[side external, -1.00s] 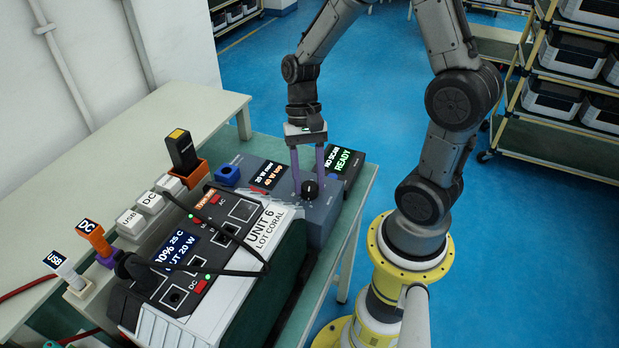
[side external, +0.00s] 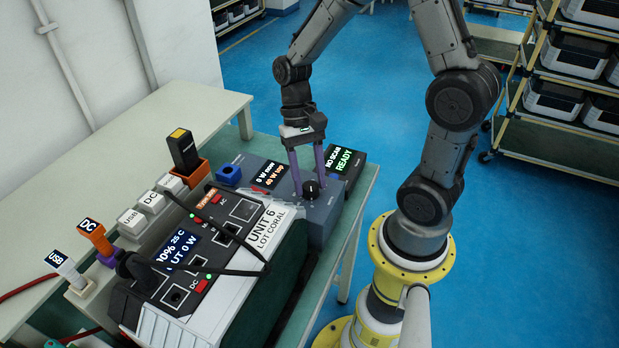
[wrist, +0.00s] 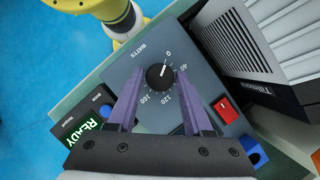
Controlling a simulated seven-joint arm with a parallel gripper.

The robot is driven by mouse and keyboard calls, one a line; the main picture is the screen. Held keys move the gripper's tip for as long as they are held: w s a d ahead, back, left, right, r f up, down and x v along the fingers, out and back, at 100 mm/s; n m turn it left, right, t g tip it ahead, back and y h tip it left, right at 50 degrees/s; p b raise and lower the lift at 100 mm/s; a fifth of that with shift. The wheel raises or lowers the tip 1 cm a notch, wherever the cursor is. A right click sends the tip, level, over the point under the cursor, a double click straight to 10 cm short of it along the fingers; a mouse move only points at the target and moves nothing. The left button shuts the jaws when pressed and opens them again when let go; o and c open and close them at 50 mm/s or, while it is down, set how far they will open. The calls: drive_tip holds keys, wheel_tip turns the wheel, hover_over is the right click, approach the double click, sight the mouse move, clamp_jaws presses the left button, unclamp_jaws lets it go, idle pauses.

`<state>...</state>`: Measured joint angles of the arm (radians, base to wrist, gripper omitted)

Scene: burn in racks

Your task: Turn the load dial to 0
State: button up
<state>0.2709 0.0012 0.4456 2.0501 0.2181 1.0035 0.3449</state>
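The load dial (wrist: 159,77) is a round black knob with a white pointer line on a dark grey load box (wrist: 185,40). In the wrist view its pointer is at the 0 mark. It also shows in the side view (side external: 311,189). The load display (side external: 267,178) reads 0 W now, 40 W top. My gripper (wrist: 161,74) has its two purple fingers on either side of the dial, with a small gap visible at each side. It also shows from the side (side external: 309,187), pointing down at the dial.
A red switch (wrist: 226,109) and a blue socket (wrist: 252,154) are beside the dial. A READY display (side external: 344,161) stands behind. The power unit (side external: 235,275), with cables across it, stands close in front. Labelled plugs (side external: 90,235) line the bench at left.

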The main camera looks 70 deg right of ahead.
drive_tip(key=o, duration=0.3)
drive_tip(key=v, duration=1.3)
drive_tip(key=shift+w+d+r, duration=0.1)
drive_tip(key=shift+d+r, duration=0.05)
drive_tip(key=shift+r, duration=0.2)
wheel_tip(320, 180, up, 5)
drive_tip(key=n+t+h, duration=0.1)
drive_tip(key=n+t, duration=0.2)
hover_over(314, 191)
drive_tip(key=s+f+n+t, duration=0.1)
drive_tip(key=n+t, duration=0.1)
drive_tip(key=s+n+t+h, duration=0.1)
drive_tip(key=s+n+t, duration=0.1)
drive_tip(key=s+f+n+t+h, duration=0.1)
drive_tip(key=s, duration=0.1)
drive_tip(key=shift+a+f+n+t, duration=0.35)
drive_tip(key=shift+n+t, duration=0.05)
